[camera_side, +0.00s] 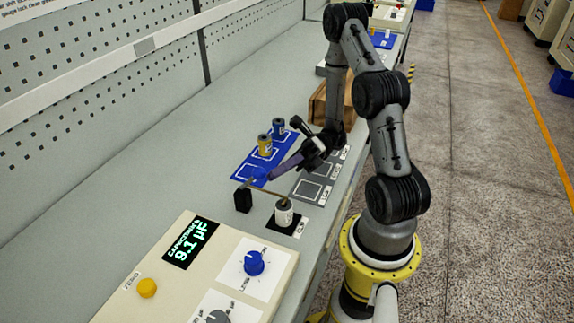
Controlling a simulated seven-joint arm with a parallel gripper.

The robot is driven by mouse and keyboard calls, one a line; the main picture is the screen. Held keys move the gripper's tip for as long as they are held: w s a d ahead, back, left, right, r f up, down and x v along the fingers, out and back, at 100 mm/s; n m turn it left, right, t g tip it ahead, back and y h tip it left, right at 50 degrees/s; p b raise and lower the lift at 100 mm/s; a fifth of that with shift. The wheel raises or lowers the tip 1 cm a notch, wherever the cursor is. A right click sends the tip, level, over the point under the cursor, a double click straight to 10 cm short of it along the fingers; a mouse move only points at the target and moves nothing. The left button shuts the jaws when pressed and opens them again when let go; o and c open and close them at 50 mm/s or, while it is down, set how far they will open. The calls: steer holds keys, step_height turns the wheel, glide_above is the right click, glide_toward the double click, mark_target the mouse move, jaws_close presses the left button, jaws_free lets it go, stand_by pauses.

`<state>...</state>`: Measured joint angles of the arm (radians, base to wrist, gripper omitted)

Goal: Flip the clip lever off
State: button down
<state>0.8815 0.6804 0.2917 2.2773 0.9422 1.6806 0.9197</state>
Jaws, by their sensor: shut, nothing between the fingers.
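The clip lever (271,191) is a thin brass-coloured bar by a small black post (243,201). Its right end reaches the top of a white cylindrical part (284,213) standing upright on a black pad (270,222). My gripper (270,177) comes in from the upper right, with its fingers pointing down-left. Its fingertips are shut and empty, just above the bar near the post side. Whether they touch the bar, I cannot tell. A small bright blue shape (258,174) shows beside the fingertips.
A cream meter (125,305) in front reads 9.1 µF, with a yellow button (148,288) and blue knob (254,263). Yellow (265,146) and blue (279,128) cylinders stand on a blue mat (240,172). Grey marked pads (310,190) lie right. Bench left of the mat is clear.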

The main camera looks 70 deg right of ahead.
steer(key=shift+w+a+r+m+h, duration=0.1)
steer(key=shift+w+r+m+h, duration=0.25)
steer(key=shift+m, duration=0.35)
stand_by(0.3)
steer(key=w+r+m+h, duration=0.3)
steer(key=w+m, duration=0.6)
steer(key=shift+w+m, duration=0.2)
steer(key=shift+m, duration=0.1)
stand_by(0.5)
steer(key=shift+w, duration=0.1)
stand_by(0.4)
steer(key=v, duration=1)
steer(key=shift+w+r, duration=0.35)
steer(key=shift+r, duration=0.05)
